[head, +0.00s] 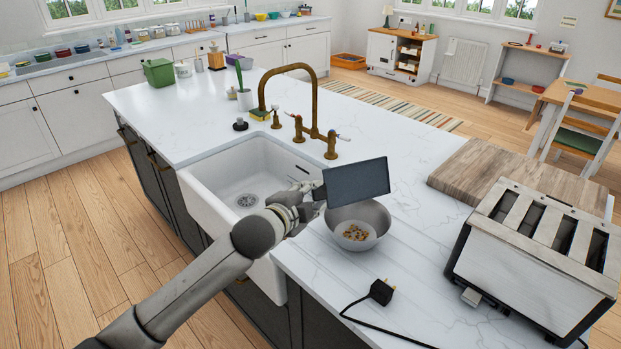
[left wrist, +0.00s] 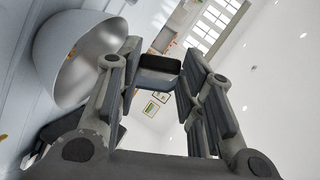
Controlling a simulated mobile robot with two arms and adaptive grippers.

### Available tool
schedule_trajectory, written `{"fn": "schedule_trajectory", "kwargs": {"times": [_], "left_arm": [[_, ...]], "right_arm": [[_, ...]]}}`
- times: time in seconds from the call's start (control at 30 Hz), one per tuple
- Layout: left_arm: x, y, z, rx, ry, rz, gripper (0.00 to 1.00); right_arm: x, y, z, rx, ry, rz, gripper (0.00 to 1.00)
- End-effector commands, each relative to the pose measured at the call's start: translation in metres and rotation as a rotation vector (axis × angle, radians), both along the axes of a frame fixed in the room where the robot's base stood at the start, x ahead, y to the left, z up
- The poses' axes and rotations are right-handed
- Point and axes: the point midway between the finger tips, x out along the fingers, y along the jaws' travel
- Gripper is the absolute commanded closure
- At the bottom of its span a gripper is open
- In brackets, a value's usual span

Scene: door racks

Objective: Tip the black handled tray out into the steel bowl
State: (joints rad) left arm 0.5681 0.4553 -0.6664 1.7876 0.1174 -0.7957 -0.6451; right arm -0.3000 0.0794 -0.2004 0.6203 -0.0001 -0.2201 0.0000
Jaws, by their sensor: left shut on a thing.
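The black handled tray (head: 357,182) is held up over the steel bowl (head: 371,212), tilted steeply with its broad dark face toward the head camera. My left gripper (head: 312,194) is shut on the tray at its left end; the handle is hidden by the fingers. In the left wrist view the tray (left wrist: 158,72) shows between the fingers, with the bowl (left wrist: 88,62) to the left. Small brown pieces (head: 356,233) lie in the bottom of the bowl. The tray hides part of the bowl's far rim. My right gripper is not in view.
The sink (head: 262,160) with a brass tap (head: 314,105) is left of the bowl. A toaster (head: 535,255) and wooden board (head: 500,180) stand to the right. A black plug (head: 381,292) and cable lie in front of the bowl.

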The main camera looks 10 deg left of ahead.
Motion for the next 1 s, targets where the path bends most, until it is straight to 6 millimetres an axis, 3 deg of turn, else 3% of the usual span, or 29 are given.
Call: {"fn": "schedule_trajectory", "kwargs": {"times": [0.03, 0.43, 0.63, 1.0], "left_arm": [[-0.002, -0.003, 0.015, -0.023, 0.037, 0.025, 0.89], [-0.022, -0.007, 0.022, -0.255, 0.309, 0.289, 0.89], [-0.029, -0.006, 0.021, -0.333, 0.368, 0.373, 0.89], [-0.028, -0.001, 0.018, -0.450, 0.483, 0.393, 0.89]], "right_arm": [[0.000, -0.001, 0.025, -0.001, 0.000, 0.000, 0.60], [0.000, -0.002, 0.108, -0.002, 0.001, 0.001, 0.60], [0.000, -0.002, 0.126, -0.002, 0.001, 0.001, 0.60], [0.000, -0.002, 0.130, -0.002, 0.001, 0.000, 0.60]]}}
